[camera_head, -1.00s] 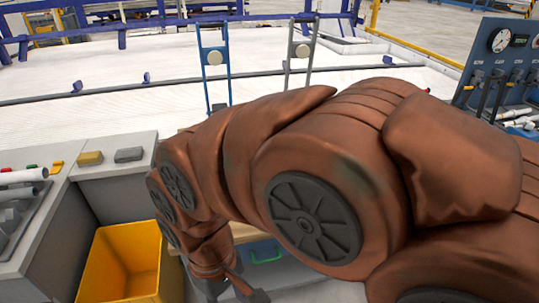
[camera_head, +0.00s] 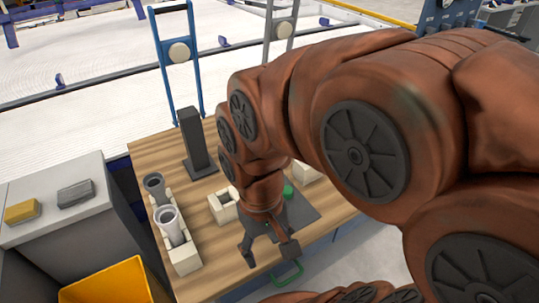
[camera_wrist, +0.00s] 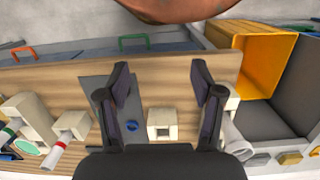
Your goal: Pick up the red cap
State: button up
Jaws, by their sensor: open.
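I cannot make out a separate red cap in either view. In the head view, my gripper (camera_head: 268,245) hangs over the table's near part, beside a dark mat (camera_head: 305,214). A small green piece (camera_head: 289,191) shows near that mat, partly hidden by my arm. My arm hides the table's right side.
A cream holder (camera_head: 184,258) with grey and white upright pipes stands left on the table. A black post (camera_head: 193,138) stands behind it. A hollow cream block (camera_head: 222,207) sits near my gripper. A yellow bin (camera_head: 110,285) is at lower left. Bare wood lies between.

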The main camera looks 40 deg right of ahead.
jog(key=w+d+m, duration=0.6)
jog(key=w+d, duration=0.1)
jog(key=w, duration=0.4)
jog(key=w+d+m, duration=0.5)
jog(key=w+d, duration=0.2)
jog(key=w, duration=0.4)
jog(key=w+d+f+m, duration=0.2)
jog(key=w+d+f, duration=0.1)
jog(key=w, duration=0.1)
jog(key=w+d+f+m+t, duration=0.1)
jog(key=w+d+f+m, duration=0.1)
jog(key=w+d+f, duration=0.2)
jog(key=w+d+f+m, duration=0.2)
jog(key=w+d+f, duration=0.1)
jog(key=w, duration=0.2)
jog(key=shift+w+d+f+t, duration=0.2)
jog(key=shift+w+t, duration=0.1)
jog(key=shift+w, duration=0.05)
jog(key=shift+w+f+m, duration=0.15)
jog(key=shift+f+m, duration=0.05)
jog(key=shift+m, duration=0.1)
jog(key=shift+f+p, duration=0.4)
jog(key=shift+f, duration=0.55)
jog(key=f, duration=0.1)
jog(key=f+p, duration=0.1)
jog(key=f, duration=0.1)
jog(key=a+f+p, duration=0.1)
jog(key=shift+s+f, duration=0.3)
jog(key=shift+f, duration=0.6)
